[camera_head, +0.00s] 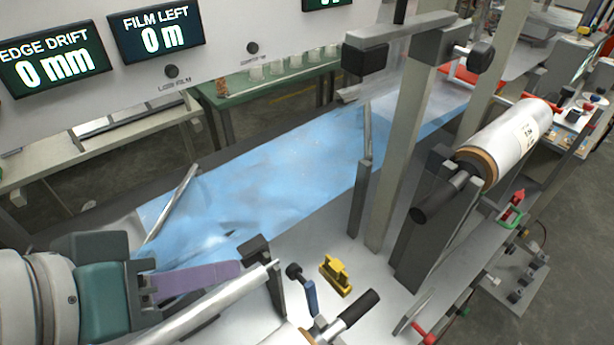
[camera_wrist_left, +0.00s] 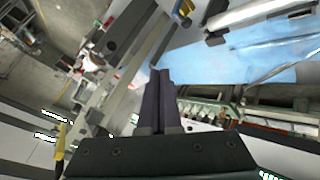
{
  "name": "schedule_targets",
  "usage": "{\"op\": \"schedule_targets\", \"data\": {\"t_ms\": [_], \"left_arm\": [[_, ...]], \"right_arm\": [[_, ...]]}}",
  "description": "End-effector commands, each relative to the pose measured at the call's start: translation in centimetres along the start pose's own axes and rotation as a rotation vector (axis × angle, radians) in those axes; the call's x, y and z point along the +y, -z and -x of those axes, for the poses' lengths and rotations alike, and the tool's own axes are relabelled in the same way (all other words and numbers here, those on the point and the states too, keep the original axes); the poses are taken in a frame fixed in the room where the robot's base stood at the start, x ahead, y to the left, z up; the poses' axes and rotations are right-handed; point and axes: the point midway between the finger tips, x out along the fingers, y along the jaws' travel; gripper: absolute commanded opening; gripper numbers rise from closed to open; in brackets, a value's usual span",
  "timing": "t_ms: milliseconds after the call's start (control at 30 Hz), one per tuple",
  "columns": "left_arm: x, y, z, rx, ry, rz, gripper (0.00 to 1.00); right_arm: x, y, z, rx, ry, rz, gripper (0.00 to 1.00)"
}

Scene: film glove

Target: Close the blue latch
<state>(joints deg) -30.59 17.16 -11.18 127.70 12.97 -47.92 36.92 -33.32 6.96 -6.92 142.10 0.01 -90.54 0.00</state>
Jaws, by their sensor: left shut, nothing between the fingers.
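My right gripper is not in view.
A silver roller (camera_head: 215,303) lies between my left gripper and the near edge. A yellow block (camera_head: 337,276) and a black-handled roll (camera_head: 350,312) are right of the latch. Blue film (camera_head: 270,175) runs across the machine. Grey posts (camera_head: 400,160) and a film roll (camera_head: 510,140) stand at right.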

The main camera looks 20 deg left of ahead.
Motion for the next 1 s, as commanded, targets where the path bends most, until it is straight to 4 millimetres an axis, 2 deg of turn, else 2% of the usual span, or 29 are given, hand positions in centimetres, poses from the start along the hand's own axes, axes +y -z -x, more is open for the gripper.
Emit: {"op": "schedule_targets", "data": {"t_ms": [33, 300, 533, 600, 700, 833, 1000], "left_arm": [[-2.0, -2.2, -3.7, 0.023, -0.037, 0.057, 0.0], [-6.4, -5.8, -12.7, 0.143, -0.286, 0.458, 0.0], [-11.5, -8.0, -18.6, 0.208, -0.509, 0.801, 0.0], [-12.7, -8.3, -19.5, 0.22, -0.568, 0.885, 0.0], [-13.8, -8.3, -20.1, 0.232, -0.629, 0.966, 0.0], [-14.5, -8.1, -20.3, 0.239, -0.671, 1.021, 0.0], [-14.2, -7.5, -20.7, 0.243, -0.689, 1.04, 0.0]], "right_arm": [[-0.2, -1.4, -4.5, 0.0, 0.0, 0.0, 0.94], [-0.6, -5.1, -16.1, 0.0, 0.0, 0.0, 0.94], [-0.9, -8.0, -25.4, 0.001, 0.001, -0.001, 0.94], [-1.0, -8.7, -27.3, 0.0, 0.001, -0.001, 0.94], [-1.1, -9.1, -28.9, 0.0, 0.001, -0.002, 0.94], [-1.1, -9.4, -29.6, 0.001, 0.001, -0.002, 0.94], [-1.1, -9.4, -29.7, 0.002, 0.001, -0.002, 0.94]]}}
